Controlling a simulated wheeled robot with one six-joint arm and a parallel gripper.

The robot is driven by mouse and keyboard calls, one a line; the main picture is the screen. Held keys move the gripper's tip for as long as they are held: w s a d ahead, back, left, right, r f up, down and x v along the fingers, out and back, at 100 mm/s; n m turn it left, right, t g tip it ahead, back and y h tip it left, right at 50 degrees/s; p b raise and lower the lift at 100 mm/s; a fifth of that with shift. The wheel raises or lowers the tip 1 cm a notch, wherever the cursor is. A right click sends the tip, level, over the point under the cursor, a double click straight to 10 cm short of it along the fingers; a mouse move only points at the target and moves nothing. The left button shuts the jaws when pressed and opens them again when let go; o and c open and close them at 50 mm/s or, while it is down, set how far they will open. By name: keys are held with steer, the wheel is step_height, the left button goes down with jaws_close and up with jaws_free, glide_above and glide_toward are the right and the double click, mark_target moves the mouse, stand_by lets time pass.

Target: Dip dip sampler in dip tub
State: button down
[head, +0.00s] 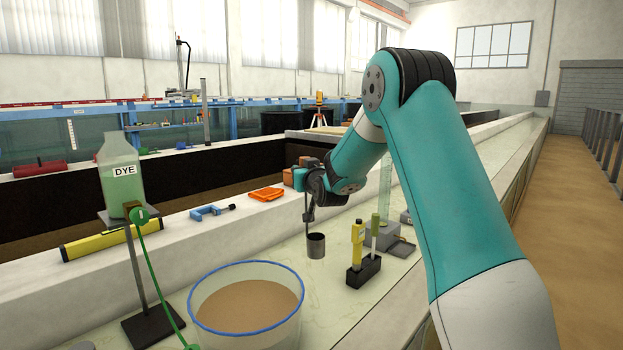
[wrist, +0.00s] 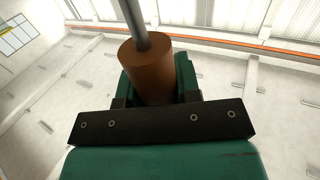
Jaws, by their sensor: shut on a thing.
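The dip sampler is a thin grey rod with a brown handle (wrist: 152,72) and a small dark metal cup (head: 316,246) at its lower end. My gripper (head: 301,178) is shut on the handle, which sits between the jaws in the wrist view (wrist: 155,92). The rod hangs roughly upright below my gripper in the head view. The dip tub (head: 204,325) is a clear round tub with a blue rim, holding brown liquid, at the front. The cup is outside the tub, behind and right of it. I cannot tell whether the cup touches the bench.
A yellow-handled tool in a black block (head: 364,272) stands right of the cup. A DYE bottle (head: 120,172) on a stand with a green tube is at left. A blue clamp (head: 211,212), orange case (head: 267,194) and yellow level (head: 112,233) lie on the ledge.

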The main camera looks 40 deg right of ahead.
steer(key=s+a+r+n+y+p, duration=0.1)
steer(key=a+y+p, duration=0.15)
steer(key=a, duration=0.45)
steer(key=s+a+r+n+t+y+p, duration=0.15)
steer(key=a+p, duration=0.25)
steer(key=a, duration=0.4)
steer(key=a+n+y+p, duration=0.2)
steer(key=a+y+p, duration=0.1)
steer(key=a, duration=0.4)
step_height(320, 180, down, 19)
steer(key=b, duration=2)
steer(key=shift+f, duration=0.15)
steer(key=shift+w+a, duration=0.1)
step_height(320, 180, up, 19)
steer(key=p, duration=1.4)
steer(key=shift+r, duration=0.2)
stand_by(0.3)
